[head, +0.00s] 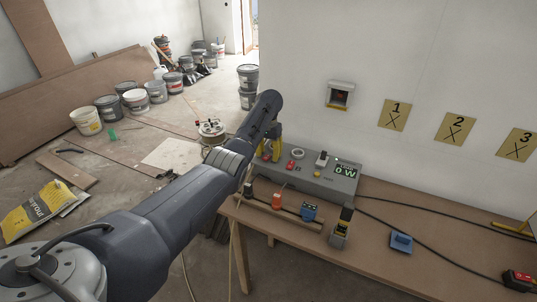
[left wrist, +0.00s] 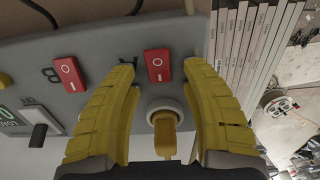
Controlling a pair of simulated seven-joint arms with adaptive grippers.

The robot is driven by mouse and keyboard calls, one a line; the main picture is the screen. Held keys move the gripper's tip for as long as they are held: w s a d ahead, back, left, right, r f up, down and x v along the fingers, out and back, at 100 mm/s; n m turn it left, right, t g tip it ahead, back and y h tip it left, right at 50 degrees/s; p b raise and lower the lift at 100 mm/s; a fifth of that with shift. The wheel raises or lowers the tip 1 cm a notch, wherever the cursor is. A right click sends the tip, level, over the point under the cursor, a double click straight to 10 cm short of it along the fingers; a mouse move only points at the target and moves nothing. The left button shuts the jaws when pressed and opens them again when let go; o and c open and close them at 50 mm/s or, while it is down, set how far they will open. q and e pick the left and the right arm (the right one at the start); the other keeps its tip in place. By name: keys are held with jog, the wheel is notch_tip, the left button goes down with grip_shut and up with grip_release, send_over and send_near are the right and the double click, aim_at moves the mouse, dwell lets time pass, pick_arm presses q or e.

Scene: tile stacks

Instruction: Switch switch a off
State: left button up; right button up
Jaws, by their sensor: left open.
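The grey control box (head: 325,182) sits on the table against the wall, its display reading "0 W". In the left wrist view, a red rocker switch (left wrist: 157,65) marked I and O lies ahead of the fingertips; its label is mostly hidden, but it seems to be switch a. Another red switch (left wrist: 67,72), labelled B, lies to its left; it also shows in the head view (head: 290,165). My left gripper (head: 272,155) is open over the box's left end. Its yellow fingers straddle a yellow plug-like piece (left wrist: 164,135) in a round pale socket; contact is unclear.
On the wooden table (head: 440,200), a rail holds dark, orange and blue pieces (head: 277,202). Black cables cross the right side.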

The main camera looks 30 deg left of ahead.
pick_arm(q)
jog(key=shift+c, duration=0.4)
grip_shut()
jog(key=shift+s+r+t, duration=0.1)
jog(key=shift+s+t, duration=0.05)
jog(key=shift+t, duration=0.75)
jog(key=shift+r+t, duration=0.1)
jog(key=shift+t, duration=0.3)
jog(key=shift+o, duration=0.4)
grip_release()
